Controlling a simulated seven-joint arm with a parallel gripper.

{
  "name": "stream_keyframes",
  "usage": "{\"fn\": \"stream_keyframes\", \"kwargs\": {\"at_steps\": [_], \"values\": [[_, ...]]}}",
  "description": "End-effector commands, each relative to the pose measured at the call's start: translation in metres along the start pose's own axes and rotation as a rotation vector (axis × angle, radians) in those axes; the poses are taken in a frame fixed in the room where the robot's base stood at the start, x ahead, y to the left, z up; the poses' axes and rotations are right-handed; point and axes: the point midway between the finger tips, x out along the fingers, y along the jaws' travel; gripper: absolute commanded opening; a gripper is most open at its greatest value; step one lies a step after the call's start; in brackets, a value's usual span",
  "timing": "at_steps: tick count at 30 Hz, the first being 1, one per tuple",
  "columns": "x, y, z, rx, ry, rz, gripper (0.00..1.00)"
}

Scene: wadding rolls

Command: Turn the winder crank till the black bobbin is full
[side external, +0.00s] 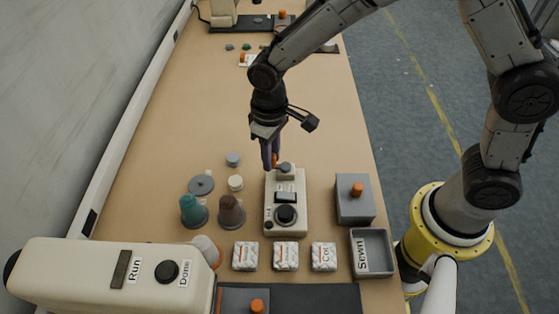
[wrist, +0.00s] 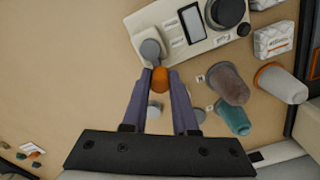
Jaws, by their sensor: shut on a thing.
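The beige winder (side external: 271,222) stands on the table in the middle of the side external view, with a small dark display (side external: 285,197). It also shows at the top of the wrist view (wrist: 210,44). Its grey crank hub (wrist: 150,48) is at the end nearest my gripper. The orange crank knob (wrist: 160,79) sits between my fingertips. My gripper (side external: 270,163) points down and is shut on this knob. A black round part (side external: 286,214), which looks like the bobbin, is at the winder's other end; how full it is cannot be told.
Teal (side external: 192,209) and brown (side external: 231,211) thread cones stand left of the winder. A grey box with an orange knob (side external: 357,189) and a "Sewn" tray (side external: 373,271) are right. White packs (side external: 285,257) lie in front, near the machine (side external: 70,275). The table behind is mostly clear.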

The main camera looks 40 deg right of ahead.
Motion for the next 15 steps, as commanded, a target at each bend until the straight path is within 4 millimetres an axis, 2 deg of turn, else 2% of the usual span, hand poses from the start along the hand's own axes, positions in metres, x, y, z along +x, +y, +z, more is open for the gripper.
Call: {"fn": "stream_keyframes", "kwargs": {"at_steps": [7,15], "values": [[0.000,0.018,-0.003,0.003,-0.002,0.001,0.00],[0.000,0.018,-0.003,0.001,-0.001,0.001,0.00]]}}
